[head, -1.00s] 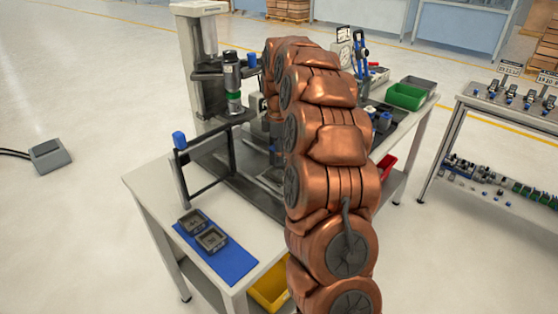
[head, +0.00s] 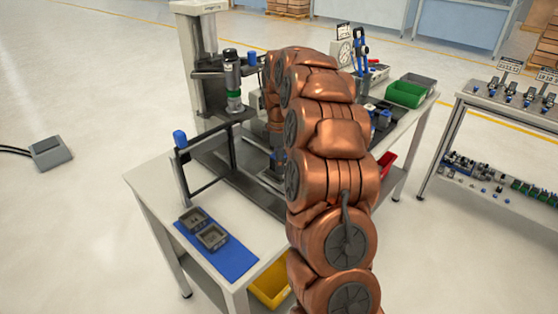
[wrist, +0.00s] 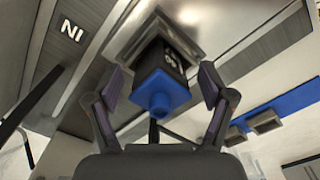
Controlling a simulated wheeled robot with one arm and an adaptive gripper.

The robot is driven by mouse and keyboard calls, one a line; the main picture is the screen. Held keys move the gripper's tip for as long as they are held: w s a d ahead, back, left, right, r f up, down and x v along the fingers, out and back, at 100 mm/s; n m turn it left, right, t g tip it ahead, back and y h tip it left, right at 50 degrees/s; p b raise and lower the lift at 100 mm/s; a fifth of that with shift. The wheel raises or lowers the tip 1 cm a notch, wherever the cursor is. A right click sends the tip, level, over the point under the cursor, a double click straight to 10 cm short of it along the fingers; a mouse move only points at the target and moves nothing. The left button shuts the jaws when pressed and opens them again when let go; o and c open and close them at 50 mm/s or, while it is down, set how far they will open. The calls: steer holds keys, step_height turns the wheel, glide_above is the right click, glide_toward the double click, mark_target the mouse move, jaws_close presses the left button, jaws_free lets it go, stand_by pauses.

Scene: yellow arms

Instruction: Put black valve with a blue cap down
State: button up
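In the wrist view the black valve with a blue cap (wrist: 160,85) sits on a square metal plate (wrist: 195,27), its cap toward the camera. My gripper (wrist: 160,88) is open, with one finger on each side of the valve. A gap shows between each finger and the valve, so it does not look gripped. In the head view my copper-coloured arm hides most of the gripper and the valve.
The blue mat (head: 240,266) with two grey trays (head: 212,237) lies at the table's near left. A press (head: 198,65) and a dark frame with a blue knob (head: 180,139) stand left of my arm. A green bin (head: 405,94) is at the far right.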

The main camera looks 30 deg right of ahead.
step_height(320, 180, up, 12)
steer(key=shift+f+b, duration=0.25)
steer(key=shift+b, duration=0.9)
steer(key=shift+r, duration=0.35)
steer(key=shift+a, duration=0.1)
